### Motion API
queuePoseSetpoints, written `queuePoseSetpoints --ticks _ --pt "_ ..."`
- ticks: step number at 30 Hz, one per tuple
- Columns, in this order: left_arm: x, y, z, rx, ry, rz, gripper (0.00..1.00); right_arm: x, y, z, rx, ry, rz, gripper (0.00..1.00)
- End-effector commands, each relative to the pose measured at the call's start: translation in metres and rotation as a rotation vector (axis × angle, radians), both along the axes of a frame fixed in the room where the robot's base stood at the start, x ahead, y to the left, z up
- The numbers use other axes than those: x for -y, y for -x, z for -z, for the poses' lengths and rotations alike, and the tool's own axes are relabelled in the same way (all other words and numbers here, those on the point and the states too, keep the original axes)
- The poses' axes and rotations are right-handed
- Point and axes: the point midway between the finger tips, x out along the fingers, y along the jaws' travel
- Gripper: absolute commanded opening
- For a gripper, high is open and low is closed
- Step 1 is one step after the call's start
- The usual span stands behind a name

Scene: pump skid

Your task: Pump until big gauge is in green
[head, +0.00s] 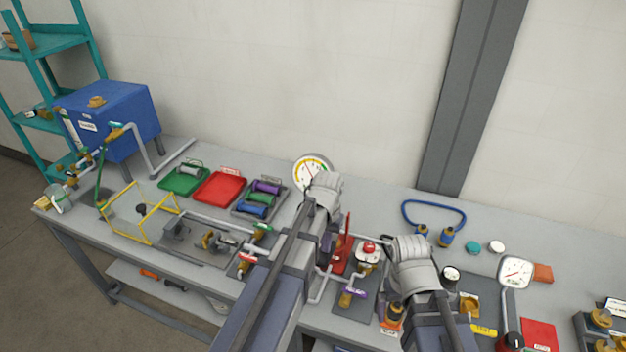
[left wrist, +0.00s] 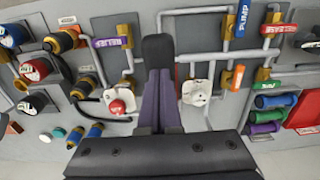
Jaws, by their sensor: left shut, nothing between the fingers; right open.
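The big gauge (head: 311,168), a white dial with a coloured arc, stands at the back middle, its lower right hidden by my left arm. Its needle seems to point up and left; I cannot read which band it is in.
A smaller gauge (head: 515,271) stands at the right. RELIEF (left wrist: 110,42) and RELEASE (left wrist: 280,30) tags mark nearby pipes. A red tray (head: 218,188) and green tray (head: 184,180) lie left; a blue tank (head: 125,115) is far left.

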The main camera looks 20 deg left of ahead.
Motion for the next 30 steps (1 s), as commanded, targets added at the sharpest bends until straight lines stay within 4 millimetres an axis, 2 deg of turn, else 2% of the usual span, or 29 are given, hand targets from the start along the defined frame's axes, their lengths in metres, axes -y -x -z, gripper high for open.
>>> queuePoseSetpoints --ticks 1,22,30 --pt "0.0 0.0 0.009 0.001 0.0 0.0 0.0 0.0 0.0 0.009 0.0 0.0 -0.001 0.93" --pt "0.0 -0.001 0.066 0.003 0.0 0.0 0.0 0.0 0.0 0.066 0.0 0.002 -0.01 0.93" --pt "0.0 -0.001 0.057 0.002 0.0 0.0 0.0 0.0 0.0 0.057 0.0 0.002 -0.01 0.93"
